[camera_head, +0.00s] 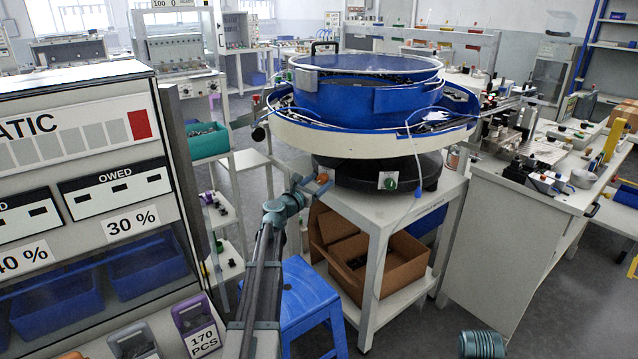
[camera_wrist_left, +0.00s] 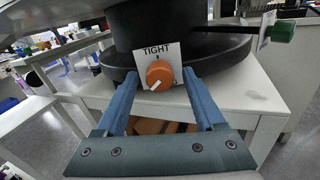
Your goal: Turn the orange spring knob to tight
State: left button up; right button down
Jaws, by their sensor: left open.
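The orange spring knob (camera_wrist_left: 159,75) sits on a white plate (camera_wrist_left: 145,52) marked TIGHT, on the side of the black round base. Its pale pointer line slants to the lower left, away from the dark mark under TIGHT at the top. The knob also shows small and edge-on in the head view (camera_head: 323,178). My left gripper (camera_head: 306,185) is open in front of the plate. In the wrist view its blue fingers (camera_wrist_left: 159,79) lie left and right of the knob, with gaps on both sides. I cannot tell how far the tips are from the plate.
A green knob (camera_head: 390,183) is on another plate to the right on the same base. The blue bowl (camera_head: 365,97) stands above, with a blue cable hanging in front. A cardboard box (camera_head: 395,272) is on the lower shelf, and a blue stool (camera_head: 310,295) stands below my left arm.

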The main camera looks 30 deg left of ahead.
pick_arm(q)
grip_shut()
dwell(0.3)
jog(key=shift+m, duration=0.3)
jog(key=m, duration=0.5)
jog(key=shift+m, duration=0.3)
jog(key=m, duration=1.2)
jog(key=shift+m, duration=0.4)
jog(key=m, duration=0.6)
jog(key=shift+m, duration=0.4)
